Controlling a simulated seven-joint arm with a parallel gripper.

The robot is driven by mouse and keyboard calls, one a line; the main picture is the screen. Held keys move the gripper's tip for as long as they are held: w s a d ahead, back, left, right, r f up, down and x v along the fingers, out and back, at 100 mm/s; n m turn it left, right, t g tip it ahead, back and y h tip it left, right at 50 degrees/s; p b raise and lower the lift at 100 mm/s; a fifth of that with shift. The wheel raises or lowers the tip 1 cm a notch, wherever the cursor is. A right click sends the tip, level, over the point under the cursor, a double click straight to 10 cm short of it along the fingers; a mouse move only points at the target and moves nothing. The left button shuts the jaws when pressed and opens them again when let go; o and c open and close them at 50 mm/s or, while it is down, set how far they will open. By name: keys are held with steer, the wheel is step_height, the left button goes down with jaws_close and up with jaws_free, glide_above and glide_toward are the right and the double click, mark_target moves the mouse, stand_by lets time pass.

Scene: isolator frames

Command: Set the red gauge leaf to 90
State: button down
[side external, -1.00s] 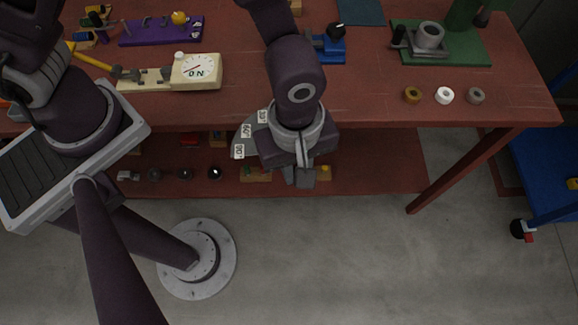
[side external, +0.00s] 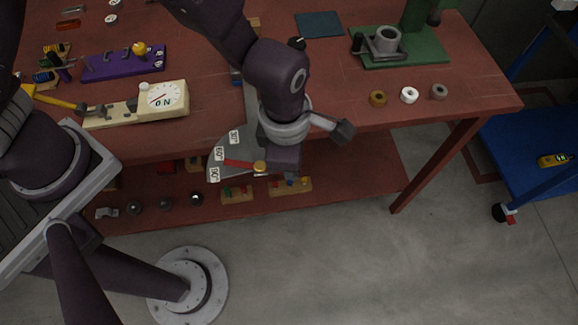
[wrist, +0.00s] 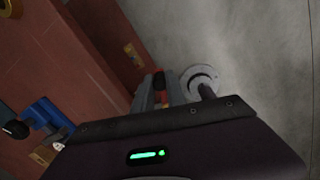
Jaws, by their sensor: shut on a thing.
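The red gauge leaf (side external: 240,163) lies across a grey fan-shaped dial plate (side external: 228,144) at the table's front edge. The plate has white labels 30, 60 and 90. The leaf's free tip points between the 60 and 90 labels. A yellow-orange knob (side external: 260,167) sits at its right end. My gripper (side external: 281,171) is beside this knob, its fingertips mostly hidden behind the hand. In the wrist view my gripper (wrist: 160,92) has both fingers close around a small red part, seemingly of the leaf; the exact contact is unclear.
A white dial instrument (side external: 163,98), a purple rack (side external: 124,63) and a green stand (side external: 400,55) are on the red table (side external: 330,85). Three rings, including a white one (side external: 409,95), lie near its front edge. A lower shelf (side external: 350,175) holds small blocks.

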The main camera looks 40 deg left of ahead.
steer(key=shift+w+a+n, duration=0.3)
steer(key=shift+w+n, duration=0.1)
steer(key=shift+n, duration=0.5)
steer(key=shift+w+a+n, duration=0.25)
steer(key=shift+w+n, duration=0.1)
steer(key=shift+n, duration=0.55)
steer(key=c, duration=1.3)
jaws_free()
steer(key=shift+r, duration=0.1)
steer(key=shift+c, duration=0.2)
steer(key=shift+r, duration=0.1)
step_height(320, 180, up, 7)
steer(key=shift+s, duration=0.4)
